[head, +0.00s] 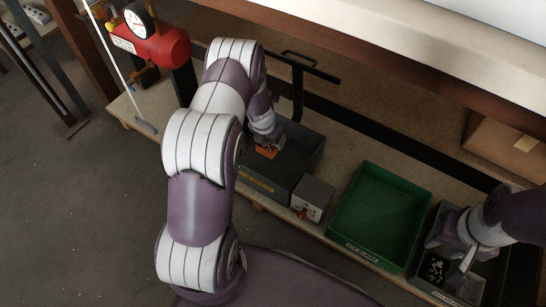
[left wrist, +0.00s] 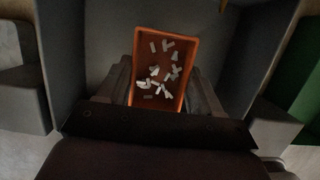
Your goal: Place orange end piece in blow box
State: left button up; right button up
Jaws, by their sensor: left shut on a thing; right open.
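A small open orange box (left wrist: 137,50) with several loose white pieces lies between my left fingers; it also shows in the head view (head: 265,153). My left gripper (head: 269,145) is shut on it, with one finger along each side, as the left wrist view also shows (left wrist: 160,85). The held box is inside the outline of a dark grey box (head: 308,152) with a yellow label. I cannot tell whether it touches the floor of that box. My right gripper (head: 466,262) is open over a grey box (head: 472,294) at the lower right.
A small grey box (head: 316,190) with a red mark stands beside the dark grey box. A green crate (head: 420,198), seemingly empty, is right of it. A red cylinder with a gauge (head: 160,45) stands at the bench's left end. A dark rail runs behind the boxes.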

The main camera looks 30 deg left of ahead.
aim_at(271, 161)
pick_arm(q)
notch_tip(271, 161, down, 9)
jog(key=b, duration=0.5)
jog(key=shift+r+b, duration=0.15)
jog(key=shift+b, duration=0.15)
jog(key=shift+r, duration=0.25)
jog(key=o, duration=0.6)
jog(key=shift+f, duration=0.15)
jog(key=o, duration=0.5)
jog(key=shift+c, duration=0.2)
pick_arm(e)
notch_tip(271, 161, down, 7)
jog(key=shift+r, duration=0.15)
pick_arm(q)
jog(key=p+v, duration=0.8)
jog(key=v, duration=0.4)
jog(key=shift+w, duration=0.15)
jog(key=shift+r+p, duration=0.25)
jog(key=shift+p, duration=0.05)
pick_arm(e)
notch_tip(271, 161, up, 8)
